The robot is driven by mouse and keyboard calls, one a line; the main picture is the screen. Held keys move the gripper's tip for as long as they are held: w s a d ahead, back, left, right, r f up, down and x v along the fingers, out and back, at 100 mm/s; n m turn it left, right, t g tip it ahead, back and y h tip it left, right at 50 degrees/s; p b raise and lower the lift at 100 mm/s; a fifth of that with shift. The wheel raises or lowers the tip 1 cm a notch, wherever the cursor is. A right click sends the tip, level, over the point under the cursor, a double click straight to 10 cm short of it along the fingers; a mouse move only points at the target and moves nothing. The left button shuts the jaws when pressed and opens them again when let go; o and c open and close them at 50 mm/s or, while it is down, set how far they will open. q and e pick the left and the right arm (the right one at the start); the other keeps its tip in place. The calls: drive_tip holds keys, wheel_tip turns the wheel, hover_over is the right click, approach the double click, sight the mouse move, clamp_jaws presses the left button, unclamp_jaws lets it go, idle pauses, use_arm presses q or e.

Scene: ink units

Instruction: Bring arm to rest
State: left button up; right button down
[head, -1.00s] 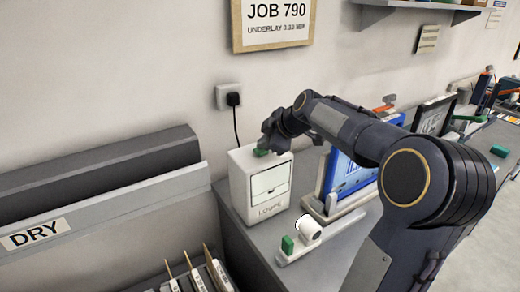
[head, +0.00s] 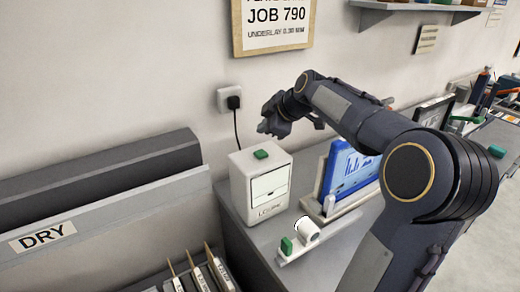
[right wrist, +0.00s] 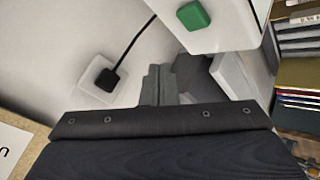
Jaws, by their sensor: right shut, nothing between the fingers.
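My right arm (head: 350,112) comes in from the right and reaches over the counter. Its gripper (head: 268,130) is shut and empty, in the air above and behind the white box marked LOUPE (head: 242,198). A green button (head: 261,154) sits on the box's top, apart from the gripper. In the right wrist view the gripper's fingers (right wrist: 160,84) are together, with the green button (right wrist: 193,15) beyond them at the top. My left gripper is in neither view.
A wall socket with a black plug (head: 234,101) is close behind the gripper. A blue screen (head: 350,170) stands right of the box. A small white roll (head: 306,230) and a green block (head: 286,246) are in front. The DRY rack (head: 110,215) fills the left.

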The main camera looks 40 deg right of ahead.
idle(0.4)
drive_tip(key=s+a+f+m+g+y, duration=0.1)
drive_tip(key=s+a+f+m, duration=0.5)
drive_tip(key=s+a, duration=0.5)
drive_tip(key=s+a+f+m+g+y, duration=0.2)
drive_tip(key=s+a+f+m, duration=0.3)
drive_tip(key=s+a+f, duration=0.3)
drive_tip(key=s+a, duration=0.4)
drive_tip(key=s, duration=0.4)
drive_tip(key=shift+s+a+m+g, duration=0.2)
drive_tip(key=shift+m+g, duration=0.1)
drive_tip(key=shift+m, duration=0.1)
